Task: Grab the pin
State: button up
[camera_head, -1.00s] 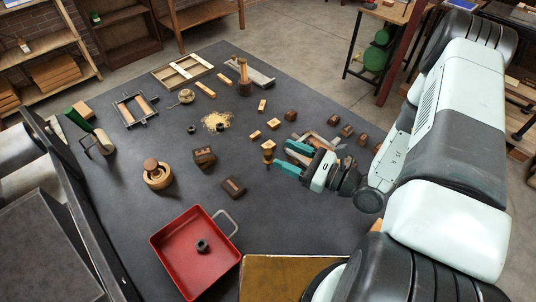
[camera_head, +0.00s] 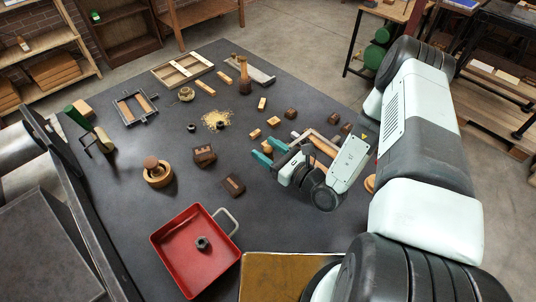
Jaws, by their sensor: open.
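The pin seems to be the small tan wooden turned piece (camera_head: 267,147) on the dark table, right of the middle. Only a bit of it shows between the teal fingers of my gripper (camera_head: 261,146); the rest is hidden by the nearer finger. My gripper is open, reaching in low from the right, with one finger on each side of the pin as seen here. I cannot tell whether either finger touches it.
Small wooden blocks (camera_head: 255,134) lie just beyond my gripper. A wooden frame (camera_head: 322,146) lies right beside it. Dark blocks (camera_head: 233,185) sit to the left. A red tray (camera_head: 178,259) holding a nut (camera_head: 202,243) stands at front left.

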jog(key=shift+x, duration=0.9)
jog(key=shift+c, duration=0.4)
grip_shut()
jog(key=shift+r, duration=0.1)
